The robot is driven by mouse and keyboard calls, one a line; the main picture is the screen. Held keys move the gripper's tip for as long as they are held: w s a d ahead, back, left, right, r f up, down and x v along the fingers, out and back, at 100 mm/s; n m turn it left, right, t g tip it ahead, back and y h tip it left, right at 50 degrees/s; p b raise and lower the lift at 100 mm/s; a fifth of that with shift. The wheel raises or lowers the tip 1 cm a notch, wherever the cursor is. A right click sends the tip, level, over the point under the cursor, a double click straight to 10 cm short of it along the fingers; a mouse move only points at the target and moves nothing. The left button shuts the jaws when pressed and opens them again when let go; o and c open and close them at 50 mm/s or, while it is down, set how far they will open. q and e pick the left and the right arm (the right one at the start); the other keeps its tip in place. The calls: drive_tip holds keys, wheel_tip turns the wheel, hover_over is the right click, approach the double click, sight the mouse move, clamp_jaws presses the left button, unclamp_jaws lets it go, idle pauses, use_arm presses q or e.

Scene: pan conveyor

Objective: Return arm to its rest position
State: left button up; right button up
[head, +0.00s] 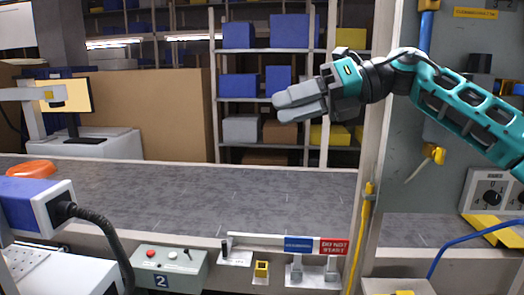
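My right arm, teal and black, comes in from the right edge of the head view. My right gripper (285,101) is held in the air above the grey conveyor belt (210,195), pointing left. Its two grey fingers lie close together, with no object visible between them. My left gripper is not in view. An orange pan-like object (30,169) is at the far left of the belt, partly hidden behind a blue and white device.
The blue and white device (38,208) with a black cable stands at the left front. A control box (165,268) and a signed rail (285,243) line the front edge. A grey post (378,120) and machine panel (492,190) stand right. The middle belt is clear.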

drive_tip(key=a+f+m+y, duration=0.4)
drive_tip(key=a+f, duration=0.1)
drive_tip(key=f, duration=0.3)
drive_tip(key=s+d+f+m+t+h, duration=0.1)
drive_tip(key=d+f+m+t+h, duration=0.1)
drive_tip(key=f+m+t, duration=0.8)
drive_tip(key=s+d+f+m+t+h, duration=0.25)
drive_tip(key=f+m+t, duration=0.35)
drive_tip(key=f+m, duration=0.75)
drive_tip(key=s+d+f+m+g+h, duration=0.3)
drive_tip(key=s+d+f+m+h, duration=0.3)
drive_tip(key=s+f, duration=0.4)
drive_tip(key=s+d+f+m+g+h, duration=0.2)
drive_tip(key=s+d+f+m+h, duration=0.4)
drive_tip(key=s+f, duration=0.4)
wheel_tip(320, 180, down, 3)
drive_tip(key=d+m, duration=0.1)
drive_tip(key=m, duration=0.1)
drive_tip(key=shift+s+m+g, duration=0.3)
drive_tip(key=shift+m+g, duration=0.05)
drive_tip(key=shift+g, duration=0.05)
